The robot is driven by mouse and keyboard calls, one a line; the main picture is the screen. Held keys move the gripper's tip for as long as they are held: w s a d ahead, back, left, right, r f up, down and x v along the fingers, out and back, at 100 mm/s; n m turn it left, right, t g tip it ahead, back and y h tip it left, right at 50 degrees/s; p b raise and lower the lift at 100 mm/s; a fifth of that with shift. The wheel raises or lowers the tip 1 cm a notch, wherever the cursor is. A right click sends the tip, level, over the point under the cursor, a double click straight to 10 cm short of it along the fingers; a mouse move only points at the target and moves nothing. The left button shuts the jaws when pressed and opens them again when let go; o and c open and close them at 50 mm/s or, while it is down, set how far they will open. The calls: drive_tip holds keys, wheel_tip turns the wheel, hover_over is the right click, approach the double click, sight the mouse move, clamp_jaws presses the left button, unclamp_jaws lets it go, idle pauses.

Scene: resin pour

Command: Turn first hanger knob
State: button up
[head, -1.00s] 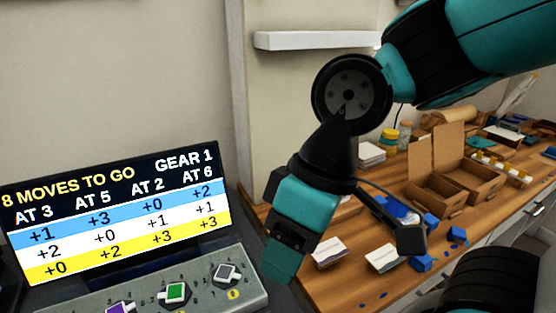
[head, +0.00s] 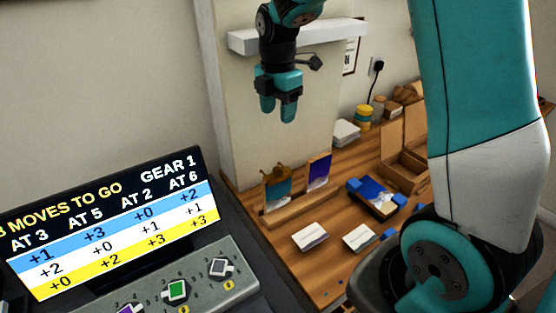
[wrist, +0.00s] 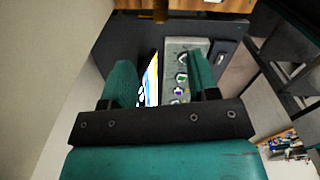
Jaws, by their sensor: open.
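A grey control panel (head: 245,283) at the lower left carries a white-grey knob (head: 219,267), a green knob (head: 176,290) and a purple knob (head: 128,308) cut by the picture edge. I cannot tell which one is the hanger knob. Above the panel a screen (head: 110,215) shows "MOVES TO GO", "GEAR 1" and rows of numbers. My gripper (head: 278,112) is open and empty, pointing down, well above and apart from the panel. In the wrist view the knobs, including the green knob (wrist: 181,77), show between and beyond the fingers, partly hidden by the right finger.
A white wall shelf (head: 340,32) is close behind my arm. A wooden bench (head: 330,268) to the right holds white card stacks (head: 310,236), a blue-topped item (head: 374,197), propped cards (head: 318,171) and an open cardboard box (head: 400,155). Air above the panel is clear.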

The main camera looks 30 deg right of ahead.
sight(278, 169)
wheel_tip(278, 169, down, 17)
drive_tip(key=p, duration=0.2)
drive_tip(key=shift+r+p, duration=0.15)
drive_tip(key=shift+p, duration=0.2)
drive_tip(key=c, duration=0.9)
drive_tip(key=shift+c, duration=0.2)
